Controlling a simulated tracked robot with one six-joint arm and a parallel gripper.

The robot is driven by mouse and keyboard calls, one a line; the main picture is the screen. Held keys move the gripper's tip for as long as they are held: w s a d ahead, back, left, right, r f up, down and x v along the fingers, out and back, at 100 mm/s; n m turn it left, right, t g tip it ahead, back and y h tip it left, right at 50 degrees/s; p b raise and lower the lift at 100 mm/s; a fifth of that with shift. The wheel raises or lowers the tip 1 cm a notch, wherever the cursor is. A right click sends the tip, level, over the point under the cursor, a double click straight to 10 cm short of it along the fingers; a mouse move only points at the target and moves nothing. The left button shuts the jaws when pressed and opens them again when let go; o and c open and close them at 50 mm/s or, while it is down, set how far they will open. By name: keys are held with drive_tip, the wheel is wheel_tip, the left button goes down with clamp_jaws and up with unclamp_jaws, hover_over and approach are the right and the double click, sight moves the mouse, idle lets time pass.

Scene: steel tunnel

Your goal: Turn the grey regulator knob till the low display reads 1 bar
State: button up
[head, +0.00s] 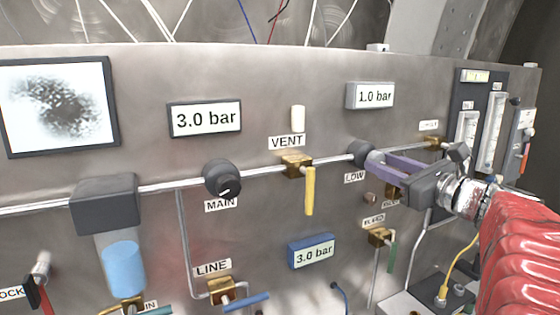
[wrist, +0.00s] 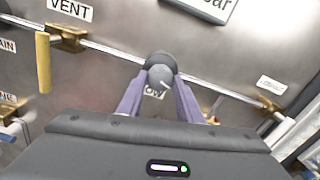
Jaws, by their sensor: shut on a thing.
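The grey regulator knob (head: 361,153) sits on the pipe above the LOW label (head: 355,177). My gripper (head: 371,160) reaches it from the right with its purple fingers, which are shut on the knob. In the wrist view the knob (wrist: 160,72) is between the fingertips, with a white mark on its face. The fingers partly cover the LOW label there. The low display (head: 374,96), above the knob, reads 1.0 bar.
A MAIN knob (head: 222,179) is to the left under a 3.0 bar display (head: 205,119). The yellow VENT handle (head: 310,190) hangs down between the two knobs. A blue display (head: 312,252) below reads 3.0 bar. A green-handled valve (head: 380,238) lies below my gripper.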

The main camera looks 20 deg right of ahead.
drive_tip(key=o, duration=1)
drive_tip(key=shift+o, duration=0.2)
drive_tip(key=shift+s, duration=0.1)
drive_tip(key=s, duration=1.3)
drive_tip(key=shift+s+d, duration=0.2)
drive_tip(key=shift+s, duration=0.15)
drive_tip(key=shift+w+f, duration=0.1)
